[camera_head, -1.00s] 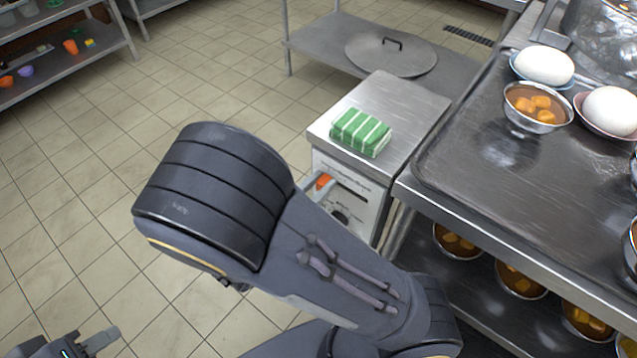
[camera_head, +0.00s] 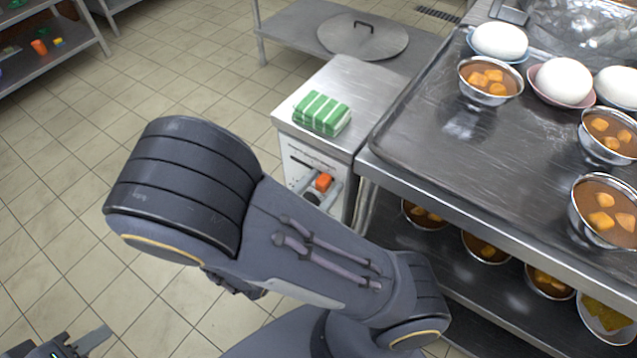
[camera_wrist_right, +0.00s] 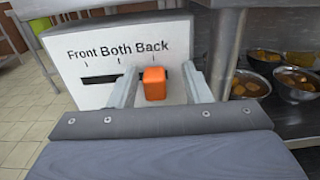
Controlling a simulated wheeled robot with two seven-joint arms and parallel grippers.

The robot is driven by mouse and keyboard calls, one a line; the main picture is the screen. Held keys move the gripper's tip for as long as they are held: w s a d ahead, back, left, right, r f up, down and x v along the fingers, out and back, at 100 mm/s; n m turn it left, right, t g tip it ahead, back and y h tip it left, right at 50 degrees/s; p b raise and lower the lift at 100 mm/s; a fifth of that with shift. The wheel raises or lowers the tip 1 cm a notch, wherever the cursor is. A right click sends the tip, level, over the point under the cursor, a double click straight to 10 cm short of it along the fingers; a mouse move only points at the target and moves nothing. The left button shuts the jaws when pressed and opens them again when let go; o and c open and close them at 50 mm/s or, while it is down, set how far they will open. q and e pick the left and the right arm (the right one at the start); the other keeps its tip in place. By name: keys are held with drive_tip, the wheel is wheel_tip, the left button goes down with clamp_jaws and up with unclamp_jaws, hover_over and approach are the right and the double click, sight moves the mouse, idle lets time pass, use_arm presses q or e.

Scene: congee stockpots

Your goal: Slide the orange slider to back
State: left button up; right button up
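The orange slider (camera_wrist_right: 154,84) sits at the right part of a dark slot in a white panel (camera_wrist_right: 75,65) labelled "Front Both Back", below the "Back" mark. My right gripper (camera_wrist_right: 158,88) is open around the slider, one finger on each side. The left finger is closer to it than the right one; contact cannot be told. In the head view the slider (camera_head: 323,182) shows on the front of a metal-topped box, between my right gripper's fingers (camera_head: 320,190). My left gripper (camera_head: 85,345) is partly in view at the bottom left, away from the box.
A green striped packet (camera_head: 322,113) lies on the box top. A steel counter (camera_head: 440,150) with bowls and white eggs stands to the right, with more bowls on its lower shelf. A lid (camera_head: 362,37) lies on a table behind.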

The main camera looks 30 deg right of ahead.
drive_tip(key=shift+a, duration=0.3)
drive_tip(key=p+v, duration=0.1)
drive_tip(key=v, duration=0.6)
drive_tip(key=shift+s+a, duration=0.1)
idle(0.4)
